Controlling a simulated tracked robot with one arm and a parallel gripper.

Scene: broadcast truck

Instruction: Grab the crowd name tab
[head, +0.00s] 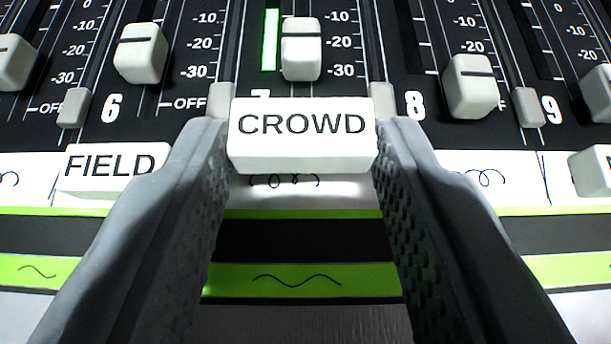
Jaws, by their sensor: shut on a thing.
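The crowd name tab (302,152) is a white block with the black word CROWD on its top, in the middle of the head view. It is at the lower end of channel 7 on the mixing desk, over the white label strip. My gripper (302,140) has one grey textured finger against each side of the tab and is shut on it. A shadow and scribbled marks show on the strip just below the tab. Whether the tab touches the strip cannot be told.
The FIELD tab (112,168) sits close by on the left, partly behind my left finger. Another white tab (592,170) is at the right edge. White fader knobs (301,50) stand above the tab, with small grey buttons (74,108) between channels. Green strips (300,281) run below.

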